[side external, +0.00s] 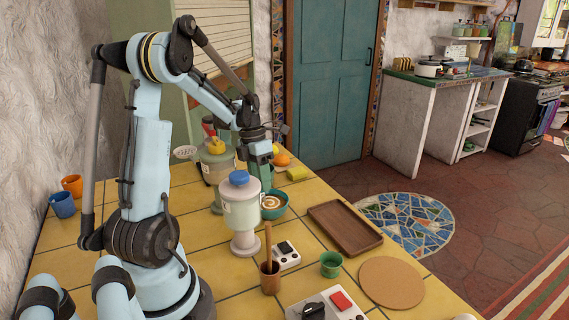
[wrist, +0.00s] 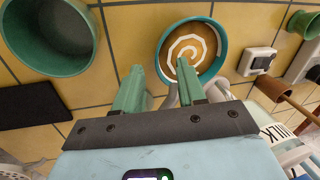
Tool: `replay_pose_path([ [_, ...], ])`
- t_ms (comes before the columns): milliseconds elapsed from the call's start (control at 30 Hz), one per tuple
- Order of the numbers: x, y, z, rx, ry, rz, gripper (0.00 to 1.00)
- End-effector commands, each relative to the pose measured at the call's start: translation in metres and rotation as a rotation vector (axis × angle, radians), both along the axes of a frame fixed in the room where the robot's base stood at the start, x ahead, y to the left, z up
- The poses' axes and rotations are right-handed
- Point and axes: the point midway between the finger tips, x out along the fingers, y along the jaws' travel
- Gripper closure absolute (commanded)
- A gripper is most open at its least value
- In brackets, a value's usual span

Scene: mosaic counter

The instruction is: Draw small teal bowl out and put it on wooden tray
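The small teal bowl (side external: 281,212) stands on the yellow-tiled counter, with a brown and cream spiral inside. It also shows in the wrist view (wrist: 223,50), just beyond my fingertips. My gripper (side external: 262,170) is above the counter beside the bowl, partly hidden behind a blue-topped jar. In the wrist view my gripper (wrist: 157,74) is open, its two green fingers apart with nothing between them. The right fingertip overlaps the bowl's near edge in the picture; I cannot tell if it touches. The wooden tray (side external: 345,228) is empty, to the right of the bowl.
A blue-topped jar (side external: 240,213) and a yellow-topped jar (side external: 215,160) stand close to my gripper. A green cup (side external: 331,264), a cork mat (side external: 391,283) and a small white device (side external: 286,256) are nearer the front. A larger green vessel (wrist: 50,35) shows at left in the wrist view.

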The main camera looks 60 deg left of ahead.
Motion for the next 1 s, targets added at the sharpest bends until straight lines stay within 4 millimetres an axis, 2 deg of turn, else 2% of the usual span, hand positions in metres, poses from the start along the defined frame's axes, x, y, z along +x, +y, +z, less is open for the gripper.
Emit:
replay_pose_path([
  [100,0.001,-0.004,-0.017,0.000,0.000,0.000,0.60],
  [300,0.001,-0.008,-0.036,0.000,-0.001,0.001,0.60],
  [733,0.001,-0.009,-0.042,0.000,0.000,0.001,0.60],
  [1000,0.001,-0.009,-0.042,0.000,0.000,0.001,1.00],
])
